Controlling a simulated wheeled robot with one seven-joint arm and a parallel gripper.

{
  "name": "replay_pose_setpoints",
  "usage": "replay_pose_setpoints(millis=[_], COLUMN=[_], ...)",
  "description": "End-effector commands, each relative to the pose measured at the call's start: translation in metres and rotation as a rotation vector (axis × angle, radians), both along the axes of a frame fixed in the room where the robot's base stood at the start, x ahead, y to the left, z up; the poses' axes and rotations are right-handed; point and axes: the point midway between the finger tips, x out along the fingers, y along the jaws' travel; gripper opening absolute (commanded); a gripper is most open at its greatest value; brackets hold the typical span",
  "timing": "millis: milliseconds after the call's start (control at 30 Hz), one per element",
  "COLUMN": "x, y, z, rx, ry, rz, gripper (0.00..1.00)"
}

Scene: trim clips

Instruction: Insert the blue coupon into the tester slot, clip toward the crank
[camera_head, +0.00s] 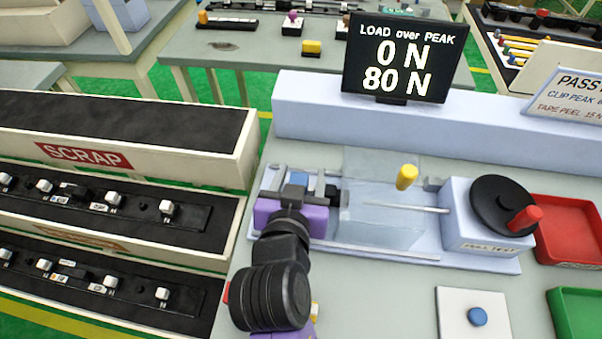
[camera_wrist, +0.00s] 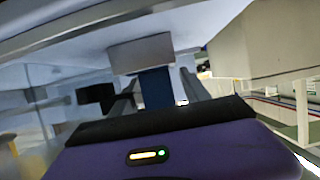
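My gripper (camera_head: 298,180) is at the left end of the tester (camera_head: 385,252), with its purple body low over it. In the wrist view, a blue strip that looks like the blue coupon (camera_wrist: 157,88) stands between the two fingers of my gripper (camera_wrist: 157,78), which appear closed on its sides. A pale block (camera_wrist: 140,52) is at the coupon's far end; I cannot tell whether it is the clip or part of the tester. The slot is not clearly visible. The crank (camera_head: 503,204), a black disc with a red knob, is at the tester's right end.
A clear guard (camera_head: 385,215) and a yellow-topped handle (camera_head: 406,177) stand right of my gripper. The display (camera_head: 405,57) reads 0 N over 80 N.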

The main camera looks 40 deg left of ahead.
Motion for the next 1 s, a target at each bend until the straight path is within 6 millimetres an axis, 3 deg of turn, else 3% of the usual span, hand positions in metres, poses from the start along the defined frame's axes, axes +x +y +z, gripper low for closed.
replay_pose_setpoints(millis=[333, 733, 1000], x=[-0.004, -0.05, -0.062], y=[-0.002, -0.03, -0.038], z=[0.003, 0.025, 0.03], rx=[0.001, 0.001, 0.001], ry=[-0.002, -0.002, -0.001], rz=[0.001, 0.001, 0.0], gripper=[0.54, 0.54, 0.54])
